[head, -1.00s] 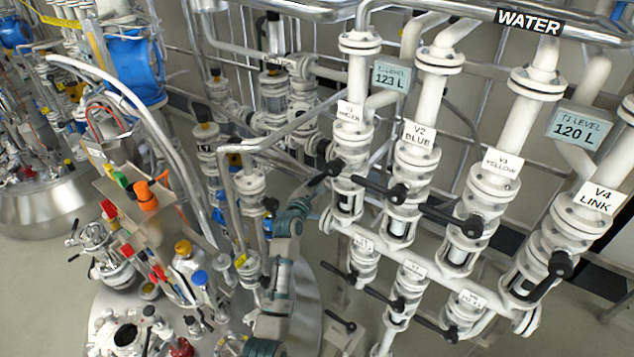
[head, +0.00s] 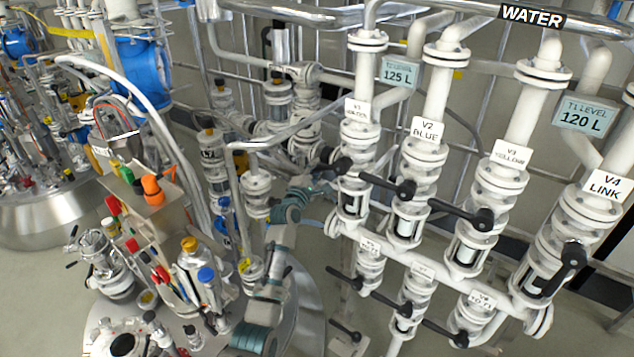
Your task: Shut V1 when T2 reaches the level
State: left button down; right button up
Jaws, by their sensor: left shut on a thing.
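Valve V1 (head: 350,203) is the leftmost white valve in the upper row, under a small white V1 label (head: 357,110). Its black handle (head: 341,166) points left. My left gripper (head: 318,181) reaches up from below and is shut on the handle's left end; the fingers are small and partly hidden. A level display (head: 398,73) behind the V1 and V2 pipes reads 125 L; its tank name is hard to read. The other display, T1 LEVEL (head: 586,117), reads 120 L. My right gripper is not in view.
V2 (head: 408,222), V3 (head: 467,250) and V4 (head: 560,265) stand right of V1, with black handles. A lower valve row with more handles sits beneath. A WATER pipe (head: 575,22) crosses the top. A crowded tool stand (head: 150,215) is at left.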

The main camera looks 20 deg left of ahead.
pick_arm(q)
jog(key=r+m, duration=0.1)
jog(key=r+m+b, duration=0.1)
jog(key=m+b, duration=0.1)
jog(key=shift+w+a+r+t+h, duration=0.1)
jog(key=shift+a+r+t+h, duration=0.2)
jog(key=shift+a+r+h, duration=0.1)
jog(key=shift+r+m+h+b, duration=0.4)
jog(key=shift+r+m, duration=0.3)
jog(key=shift+m, duration=0.4)
jog(key=shift+r, duration=0.1)
